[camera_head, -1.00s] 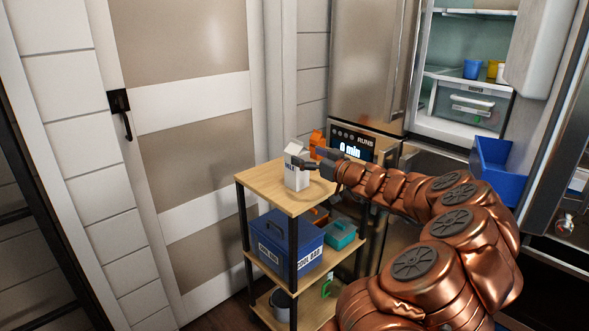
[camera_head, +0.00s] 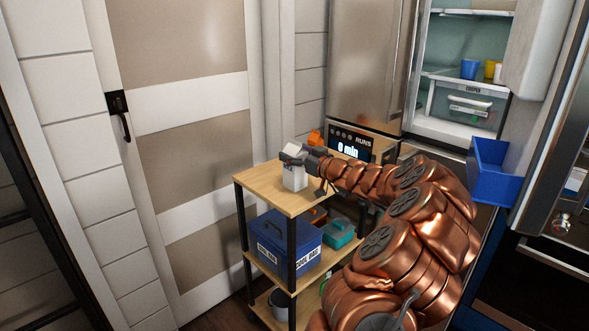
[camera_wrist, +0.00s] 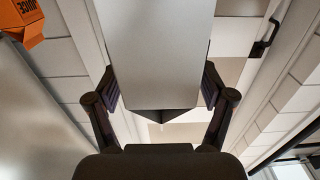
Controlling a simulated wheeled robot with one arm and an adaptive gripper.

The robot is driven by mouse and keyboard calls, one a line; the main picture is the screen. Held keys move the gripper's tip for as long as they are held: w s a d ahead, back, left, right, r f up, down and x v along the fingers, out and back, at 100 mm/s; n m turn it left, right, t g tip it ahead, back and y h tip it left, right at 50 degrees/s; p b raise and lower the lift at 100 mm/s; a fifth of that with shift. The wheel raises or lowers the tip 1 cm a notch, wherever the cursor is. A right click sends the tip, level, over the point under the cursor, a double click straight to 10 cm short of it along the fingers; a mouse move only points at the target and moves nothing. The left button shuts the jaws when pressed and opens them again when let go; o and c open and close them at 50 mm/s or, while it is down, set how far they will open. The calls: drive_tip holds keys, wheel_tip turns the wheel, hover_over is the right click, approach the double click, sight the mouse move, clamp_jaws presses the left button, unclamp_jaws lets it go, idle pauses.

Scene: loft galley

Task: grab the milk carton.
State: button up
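The milk carton (camera_head: 294,180) is white and stands upright on the top shelf of a small wooden cart. My gripper (camera_head: 297,154) is at the carton's upper part and hides most of its top in the head view. In the wrist view, my gripper (camera_wrist: 160,88) has one dark finger on each side of the carton (camera_wrist: 160,50), with the carton's pale face filling the space between them. The finger pads lie right along its edges. I cannot tell whether they press on it or leave a thin gap.
An orange juice carton (camera_head: 315,137) stands behind the gripper, near the oven display. The cart (camera_head: 265,187) holds a blue box (camera_head: 285,243) and a teal box (camera_head: 340,233) lower down. The fridge is open at right, with a blue bin (camera_head: 494,170).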

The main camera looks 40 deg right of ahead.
drive_tip(key=c, duration=1.4)
drive_tip(key=shift+r, duration=0.1)
